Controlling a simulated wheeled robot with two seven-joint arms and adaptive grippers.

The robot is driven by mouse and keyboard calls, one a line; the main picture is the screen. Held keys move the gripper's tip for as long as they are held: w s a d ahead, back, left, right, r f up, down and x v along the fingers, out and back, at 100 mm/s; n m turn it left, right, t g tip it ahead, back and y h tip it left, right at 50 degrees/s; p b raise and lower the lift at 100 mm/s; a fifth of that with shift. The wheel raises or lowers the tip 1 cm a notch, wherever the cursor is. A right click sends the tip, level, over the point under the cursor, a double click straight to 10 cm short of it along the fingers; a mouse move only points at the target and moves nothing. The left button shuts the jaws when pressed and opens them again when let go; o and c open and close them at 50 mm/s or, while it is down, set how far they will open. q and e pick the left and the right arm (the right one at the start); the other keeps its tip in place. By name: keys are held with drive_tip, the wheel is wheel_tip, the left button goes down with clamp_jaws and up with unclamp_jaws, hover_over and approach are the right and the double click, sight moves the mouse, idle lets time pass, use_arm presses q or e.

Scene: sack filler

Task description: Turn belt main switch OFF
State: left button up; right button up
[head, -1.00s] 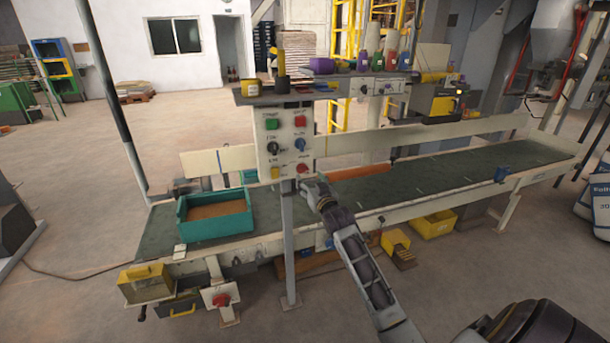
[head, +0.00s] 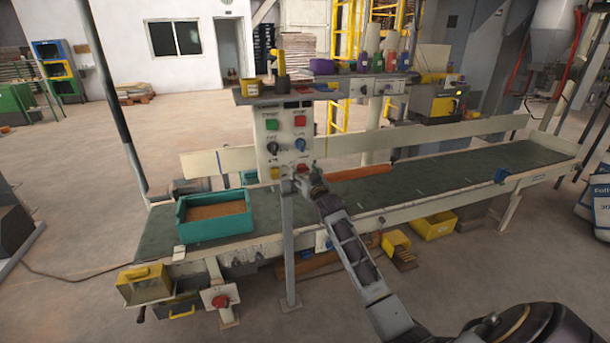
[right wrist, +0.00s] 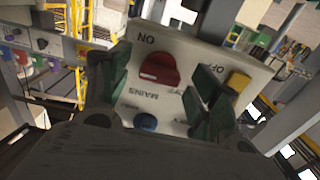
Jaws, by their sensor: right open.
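The belt main switch is a red knob (right wrist: 160,69) on the pale control panel (right wrist: 165,100), with the words MAINS, ON and OFF beside it, upside down in the right wrist view. Its setting is hard to tell. In the head view the red knob (head: 303,169) sits at the panel's lower right. My right gripper (right wrist: 162,78) is open, its green-padded fingers on either side of the knob with gaps visible. In the head view my right gripper (head: 314,178) is just below and right of the knob, partly hidden by its wrist. My left gripper is not in view.
A blue knob (right wrist: 146,122) and a yellow button (right wrist: 238,81) sit close to the red knob. A shelf (head: 330,88) with bottles is above the panel. The conveyor belt (head: 420,179) runs behind, with a teal crate (head: 206,232) at left.

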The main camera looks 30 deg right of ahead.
drive_tip(key=c, duration=1)
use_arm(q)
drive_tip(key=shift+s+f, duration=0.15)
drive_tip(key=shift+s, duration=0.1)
